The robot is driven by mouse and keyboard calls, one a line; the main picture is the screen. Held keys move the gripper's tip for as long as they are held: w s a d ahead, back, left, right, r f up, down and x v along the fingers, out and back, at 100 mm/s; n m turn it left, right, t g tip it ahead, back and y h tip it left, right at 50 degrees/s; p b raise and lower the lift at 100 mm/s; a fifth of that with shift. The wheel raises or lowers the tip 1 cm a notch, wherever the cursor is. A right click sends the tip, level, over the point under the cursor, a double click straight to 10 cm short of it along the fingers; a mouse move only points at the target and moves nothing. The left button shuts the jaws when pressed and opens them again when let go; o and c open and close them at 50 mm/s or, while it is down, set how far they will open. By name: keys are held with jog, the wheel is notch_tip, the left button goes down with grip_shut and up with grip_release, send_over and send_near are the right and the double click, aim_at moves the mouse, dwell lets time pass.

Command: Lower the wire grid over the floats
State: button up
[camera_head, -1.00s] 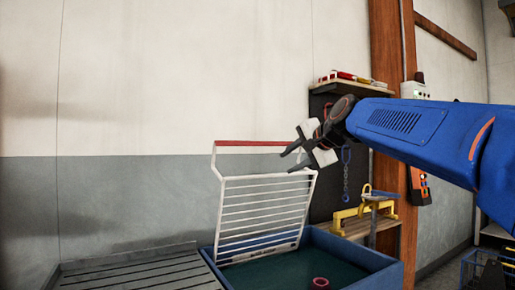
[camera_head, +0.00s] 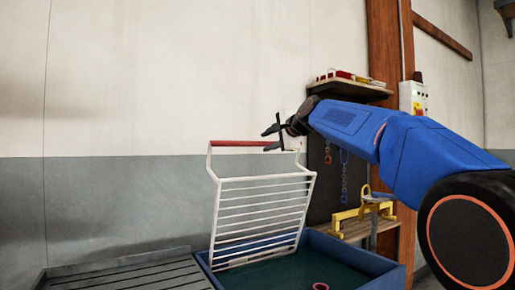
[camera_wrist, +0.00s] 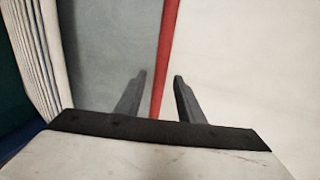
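The white wire grid (camera_head: 262,207) stands tilted up at the back of the blue tank (camera_head: 365,254), its red handle bar (camera_head: 240,143) along the top. One red float (camera_head: 321,286) shows inside the tank, partly cut off by the frame's lower edge. My gripper (camera_head: 269,138) is open at the right end of the red bar. In the wrist view, the red bar (camera_wrist: 168,45) runs between the two open fingers (camera_wrist: 159,80). I cannot tell whether the fingers touch it. The grid's wires (camera_wrist: 35,55) show at the wrist view's left.
A grey slatted table (camera_head: 125,272) adjoins the tank on the left. At the right are a shelf with small items (camera_head: 350,85), a dark board with hanging chains (camera_head: 335,170), a yellow bracket (camera_head: 360,211) on a wooden bench and a brown post (camera_head: 388,60). The wall behind is bare.

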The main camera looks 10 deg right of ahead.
jog(key=x, duration=0.8)
jog(key=shift+w, duration=0.1)
grip_shut()
